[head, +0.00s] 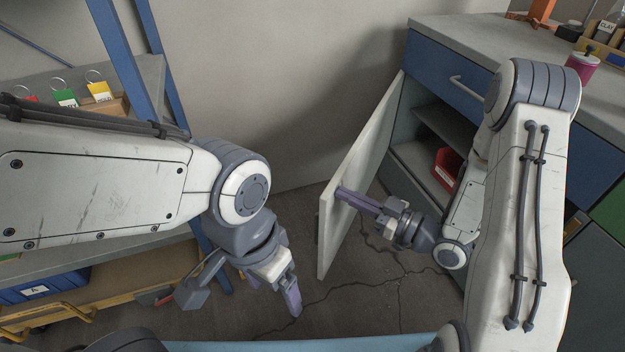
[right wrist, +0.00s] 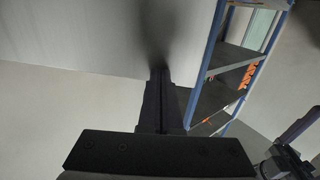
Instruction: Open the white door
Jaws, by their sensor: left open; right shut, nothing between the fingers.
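The white door (head: 357,150) stands swung out from the cabinet front in the head view, hinged at the cabinet's left side. Its near free edge points toward me and the cabinet interior (head: 425,150) is exposed. My right gripper (head: 342,194) is shut and empty, with its fingertips at the door's inner face near the free edge; whether they touch cannot be told. Its closed fingers also show in the right wrist view (right wrist: 158,85), by a pale surface. My left gripper (head: 294,300) is open and empty, left of the door and pointing down.
A red bin (head: 447,168) sits inside the cabinet. A blue drawer (head: 447,75) is above the opening, below the grey benchtop (head: 470,35). A blue-framed shelf (head: 125,60) with coloured tags stands at left. Cracked floor (head: 345,300) is clear below the door.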

